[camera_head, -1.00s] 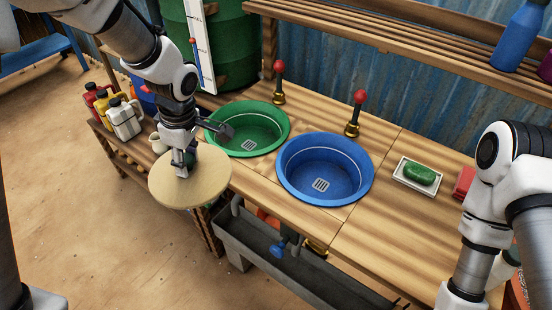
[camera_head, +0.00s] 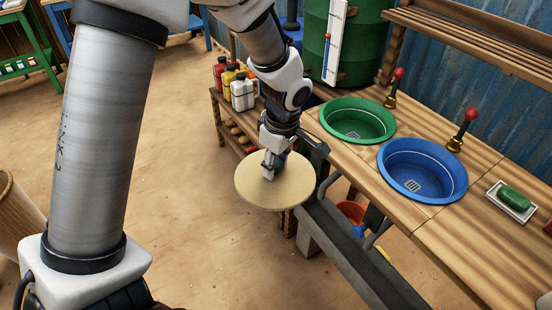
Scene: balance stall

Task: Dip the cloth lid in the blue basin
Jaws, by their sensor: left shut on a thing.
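A round, flat, tan disc, which looks like the cloth lid (camera_head: 285,193), hangs in front of the wooden counter's left end. My left gripper (camera_head: 270,166) is shut on the middle of its top side. The lid is roughly level and apart from both basins. The blue basin (camera_head: 428,163) is set in the counter to the right of the lid. It is empty, with a grate in its bottom. The underside of the lid is hidden. My right gripper is out of view.
Red-knobbed taps (camera_head: 461,135) stand behind the basins. A green soap (camera_head: 514,198) sits on a dish at right. Several bottles (camera_head: 242,95) stand left on a shelf. A grey trough (camera_head: 345,255) runs below the counter.

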